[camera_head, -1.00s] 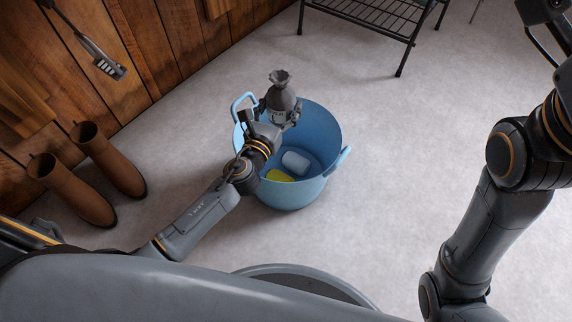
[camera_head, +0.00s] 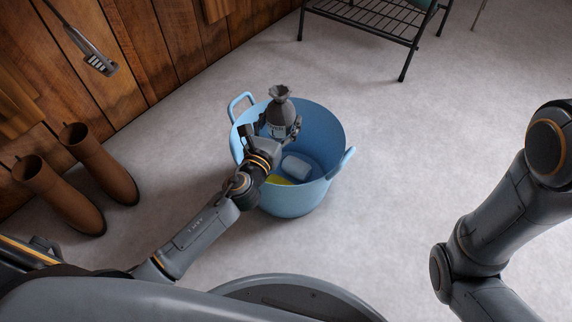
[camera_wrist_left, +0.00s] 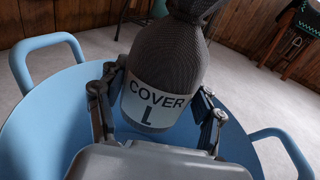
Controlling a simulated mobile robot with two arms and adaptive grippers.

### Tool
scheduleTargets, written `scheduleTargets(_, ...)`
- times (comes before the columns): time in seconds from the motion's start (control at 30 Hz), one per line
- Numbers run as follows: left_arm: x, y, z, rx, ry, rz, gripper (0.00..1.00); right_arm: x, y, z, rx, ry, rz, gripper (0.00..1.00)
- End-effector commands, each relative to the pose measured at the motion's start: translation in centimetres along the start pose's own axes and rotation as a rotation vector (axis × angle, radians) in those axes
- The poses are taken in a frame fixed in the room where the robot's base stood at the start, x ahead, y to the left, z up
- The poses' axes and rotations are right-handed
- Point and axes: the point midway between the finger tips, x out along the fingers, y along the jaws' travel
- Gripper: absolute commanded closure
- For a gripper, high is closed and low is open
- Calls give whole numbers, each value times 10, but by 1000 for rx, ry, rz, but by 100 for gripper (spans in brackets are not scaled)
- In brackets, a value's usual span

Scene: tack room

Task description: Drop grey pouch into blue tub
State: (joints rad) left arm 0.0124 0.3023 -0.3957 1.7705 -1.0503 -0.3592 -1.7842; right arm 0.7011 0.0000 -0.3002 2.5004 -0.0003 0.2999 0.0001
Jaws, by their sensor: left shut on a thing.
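The grey pouch (camera_head: 279,112) is a mesh bag with a gathered top and a pale label. In the left wrist view the pouch (camera_wrist_left: 165,65) is upright and its label reads "COVER L". My left gripper (camera_head: 279,128) is shut on it, one finger on each side, and holds it over the blue tub (camera_head: 325,135). The tub has two loop handles and its rim also shows in the left wrist view (camera_wrist_left: 40,125). My right gripper is out of view; only part of that arm shows at the right.
Inside the tub lie a pale blue-white item (camera_head: 296,166) and a yellow item (camera_head: 279,180). Brown boots (camera_head: 98,165) stand by the wooden wall at left. A black metal rack (camera_head: 375,22) stands behind. The floor around the tub is mostly clear.

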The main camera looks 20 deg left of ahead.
Motion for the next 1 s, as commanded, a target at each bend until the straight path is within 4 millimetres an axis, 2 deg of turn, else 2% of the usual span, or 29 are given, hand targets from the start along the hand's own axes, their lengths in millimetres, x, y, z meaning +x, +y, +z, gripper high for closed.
scheduleTargets(0.03,0,0,1,0,-1,0,27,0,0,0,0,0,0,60)
scheduleTargets(0.13,0,0,1,0,-1,0,7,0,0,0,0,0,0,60)
scheduleTargets(0.57,-5,0,-1,1,1,0,6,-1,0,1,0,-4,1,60)
scheduleTargets(1.0,-68,0,-1,0,1,0,6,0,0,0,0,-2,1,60)
